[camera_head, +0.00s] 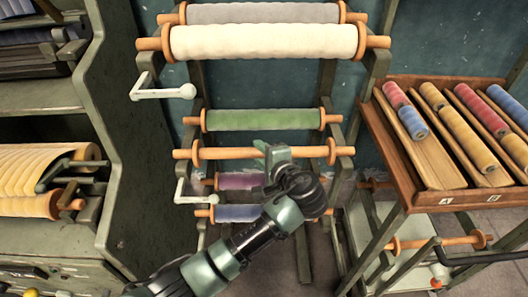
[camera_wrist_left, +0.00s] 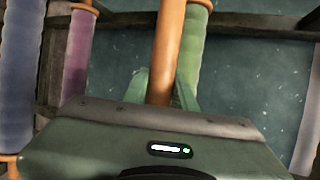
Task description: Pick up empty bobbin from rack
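The empty bobbin (camera_head: 225,153) is a bare orange-brown rod with round flanges. It lies across the rack (camera_head: 190,137) below the green roll, with both ends at the rack's side supports. My left gripper (camera_head: 273,154) is at the middle of this bobbin. In the left wrist view the bobbin (camera_wrist_left: 164,50) runs up between the two green fingers of my left gripper (camera_wrist_left: 162,85). The fingers lie close along both its sides, with no clear gap, and look shut on it. The palm hides the bobbin's lower part. My right gripper is not in view.
A cream roll (camera_head: 264,42) and a green roll (camera_head: 262,120) sit above on the rack. Purple (camera_head: 240,181) and blue (camera_head: 238,213) rolls hang below. White crank handles (camera_head: 165,92) stick out left. A wooden tray (camera_head: 440,196) of coloured spools stands right, a cabinet (camera_head: 125,130) left.

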